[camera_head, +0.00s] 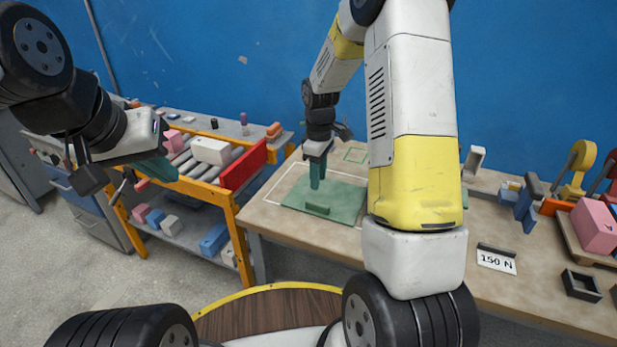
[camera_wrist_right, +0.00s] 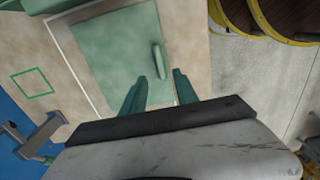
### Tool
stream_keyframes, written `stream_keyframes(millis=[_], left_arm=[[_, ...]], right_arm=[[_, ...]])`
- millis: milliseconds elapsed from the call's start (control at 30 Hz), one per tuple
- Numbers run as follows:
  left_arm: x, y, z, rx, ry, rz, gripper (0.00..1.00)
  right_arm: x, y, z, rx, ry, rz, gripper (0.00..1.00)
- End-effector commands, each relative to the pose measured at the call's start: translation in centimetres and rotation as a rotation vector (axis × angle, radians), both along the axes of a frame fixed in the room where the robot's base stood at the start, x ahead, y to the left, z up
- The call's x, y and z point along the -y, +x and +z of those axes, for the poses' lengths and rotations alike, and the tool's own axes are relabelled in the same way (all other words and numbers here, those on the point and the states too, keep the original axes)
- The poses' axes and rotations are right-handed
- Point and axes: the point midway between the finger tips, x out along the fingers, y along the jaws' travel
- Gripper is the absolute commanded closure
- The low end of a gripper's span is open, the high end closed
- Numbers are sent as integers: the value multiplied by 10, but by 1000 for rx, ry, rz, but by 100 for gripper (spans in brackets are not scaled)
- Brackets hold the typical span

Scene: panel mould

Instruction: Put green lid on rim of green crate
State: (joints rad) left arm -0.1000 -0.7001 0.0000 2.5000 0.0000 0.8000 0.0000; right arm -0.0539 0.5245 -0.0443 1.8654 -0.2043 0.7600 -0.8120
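The green lid (camera_head: 345,200) is a flat panel with a raised bar handle (camera_head: 317,210). It lies on the beige table inside a white outline. In the right wrist view the lid (camera_wrist_right: 110,50) lies beneath the fingers, its handle (camera_wrist_right: 158,62) just ahead of the gap between them. My right gripper (camera_head: 317,172) points down over the lid, and its green fingers (camera_wrist_right: 158,92) are apart with nothing between them. My left gripper (camera_head: 158,168) is at the left, away from the table; its opening cannot be seen. I cannot make out a green crate for certain.
A green outline (camera_head: 355,155) marks the table behind the lid. An orange-framed rack (camera_head: 240,225) with blocks and a red panel (camera_head: 243,166) stands left. A "150 N" card (camera_head: 496,261), pink block (camera_head: 597,225) and clamps are at the right. A green edge (camera_wrist_right: 30,5) shows in the wrist view.

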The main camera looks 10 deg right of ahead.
Motion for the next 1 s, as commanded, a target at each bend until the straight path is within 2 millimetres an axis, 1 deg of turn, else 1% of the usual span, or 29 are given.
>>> stream_keyframes(millis=[33,267,367,433,467,500,567,600,667,700,767,800,900,1000], left_arm=[[0,0,0,0,0,0,100],[0,0,0,0,0,0,100],[0,0,0,0,0,0,100],[0,0,0,0,0,0,100],[0,0,0,0,0,0,100],[0,0,0,0,0,0,100],[0,0,0,0,0,0,100],[0,0,0,0,0,0,100],[0,0,0,0,0,0,100],[0,0,0,0,0,0,100],[0,0,0,0,0,0,100],[0,0,0,0,0,0,100],[0,0,0,0,0,0,100],[0,0,0,0,0,0,100]], right_arm=[[0,1,9,4,0,0,64],[0,-2,33,8,3,-12,64],[0,-11,57,39,15,-61,64],[-1,-24,82,77,33,-124,64],[-1,-31,94,94,43,-157,64],[-2,-42,111,120,59,-203,64],[-3,-61,135,158,87,-277,64],[-4,-74,149,182,106,-325,64],[-5,-94,168,218,137,-397,64],[-6,-108,180,239,160,-445,64],[-7,-130,194,271,194,-513,64],[-8,-145,203,292,219,-560,64],[-11,-180,218,336,284,-669,64],[-14,-210,225,371,344,-762,64]])
